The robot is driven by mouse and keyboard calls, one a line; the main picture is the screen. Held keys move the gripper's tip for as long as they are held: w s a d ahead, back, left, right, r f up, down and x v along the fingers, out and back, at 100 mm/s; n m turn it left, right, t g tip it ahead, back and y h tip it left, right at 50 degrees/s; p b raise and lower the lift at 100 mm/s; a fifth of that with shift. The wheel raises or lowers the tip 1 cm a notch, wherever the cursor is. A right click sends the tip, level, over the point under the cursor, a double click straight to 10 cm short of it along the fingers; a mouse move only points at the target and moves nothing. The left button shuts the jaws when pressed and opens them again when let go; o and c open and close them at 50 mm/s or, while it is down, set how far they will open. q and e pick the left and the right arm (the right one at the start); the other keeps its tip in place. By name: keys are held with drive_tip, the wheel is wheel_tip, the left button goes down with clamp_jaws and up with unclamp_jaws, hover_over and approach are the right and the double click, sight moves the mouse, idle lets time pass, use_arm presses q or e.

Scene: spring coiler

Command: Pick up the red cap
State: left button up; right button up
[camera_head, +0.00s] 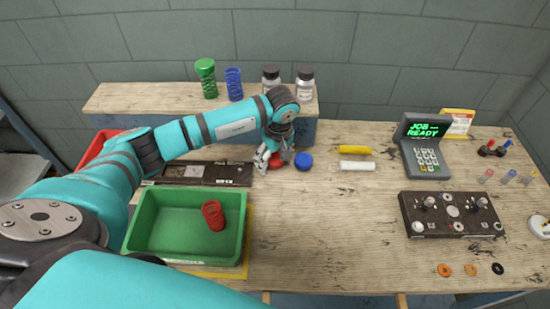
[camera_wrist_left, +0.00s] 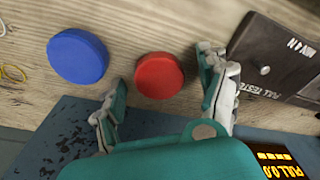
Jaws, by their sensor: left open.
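The red cap (camera_wrist_left: 160,75) lies flat on the wooden table and shows whole in the left wrist view. In the head view the red cap (camera_head: 275,161) is partly hidden by my left gripper. My left gripper (camera_head: 268,160) is low over the table at the cap, with its fingers apart. In the left wrist view my left gripper (camera_wrist_left: 160,92) has one finger on each side of the cap, with gaps between fingers and cap. The blue cap (camera_wrist_left: 78,56) lies beside the red one; it also shows in the head view (camera_head: 303,161). My right gripper is not in view.
A green bin (camera_head: 140,222) holds a red spring (camera_head: 213,215). A dark pull tester (camera_head: 205,173) lies left of the gripper. A raised shelf (camera_head: 140,99) with springs and jars stands behind. Yellow (camera_head: 354,150) and white (camera_head: 357,166) rods lie to the right. The table's front middle is clear.

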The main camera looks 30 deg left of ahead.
use_arm(q)
drive_tip(key=c, duration=1.2)
drive_tip(key=shift+c, duration=0.2)
drive_tip(key=shift+r, duration=0.2)
